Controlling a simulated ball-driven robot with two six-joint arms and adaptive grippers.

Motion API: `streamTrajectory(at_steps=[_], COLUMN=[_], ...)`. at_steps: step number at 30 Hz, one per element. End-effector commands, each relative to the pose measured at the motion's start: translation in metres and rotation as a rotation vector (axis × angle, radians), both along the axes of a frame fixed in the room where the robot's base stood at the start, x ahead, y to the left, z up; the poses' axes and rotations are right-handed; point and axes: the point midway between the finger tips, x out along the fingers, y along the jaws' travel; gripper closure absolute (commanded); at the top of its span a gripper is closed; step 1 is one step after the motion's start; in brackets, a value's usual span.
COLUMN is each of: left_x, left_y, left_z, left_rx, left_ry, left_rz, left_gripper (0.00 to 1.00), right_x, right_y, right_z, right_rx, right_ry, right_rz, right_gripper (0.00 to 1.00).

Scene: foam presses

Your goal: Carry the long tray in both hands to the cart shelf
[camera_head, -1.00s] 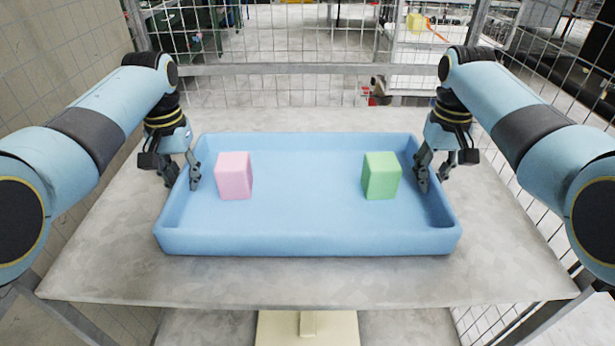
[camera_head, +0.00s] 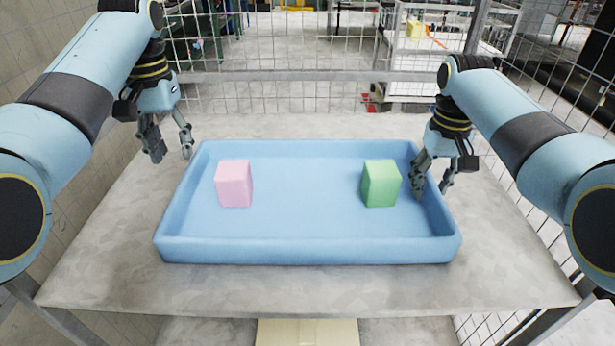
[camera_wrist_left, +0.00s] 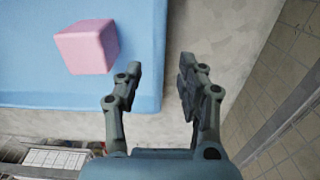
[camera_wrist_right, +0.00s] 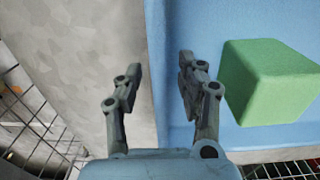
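The long blue tray (camera_head: 307,250) lies flat on the grey table, holding a pink block (camera_head: 234,184) at its left and a green block (camera_head: 381,184) at its right. My left gripper (camera_head: 171,152) is open and empty, raised above the tray's left end. My right gripper (camera_head: 431,188) is open at the right end wall, one finger inside and one outside. In the right wrist view a gap shows between the wall and its fingers (camera_wrist_right: 158,72).
The grey table (camera_head: 300,288) has bare room around the tray. Wire mesh fencing (camera_head: 290,95) with a rail stands behind and at both sides. Beyond it is a pale cart-like rack (camera_head: 413,58) with a yellow item on top.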

Motion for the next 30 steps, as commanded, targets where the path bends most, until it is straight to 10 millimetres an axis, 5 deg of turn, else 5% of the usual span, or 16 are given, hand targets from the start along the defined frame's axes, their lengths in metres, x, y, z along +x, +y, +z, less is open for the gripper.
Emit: streamTrajectory(at_steps=[8, 21, 30], left_x=[0.000, 0.000, 0.000], left_y=[0.000, 0.000, 0.000], left_z=[0.025, 0.025, 0.025], left_rx=[0.000, 0.000, 0.000], left_ry=[-0.001, 0.000, 0.000], left_rz=[0.000, 0.000, 0.000], left_gripper=[0.61, 0.61, 0.61], right_x=[0.001, 0.002, 0.001], right_y=[0.000, 0.000, 0.000], right_z=[0.006, 0.094, 0.119], right_rx=[0.000, 0.000, 0.000], right_ry=[-0.003, -0.004, 0.001], right_rz=[0.000, 0.000, 0.000], right_gripper=[0.61, 0.61, 0.61])
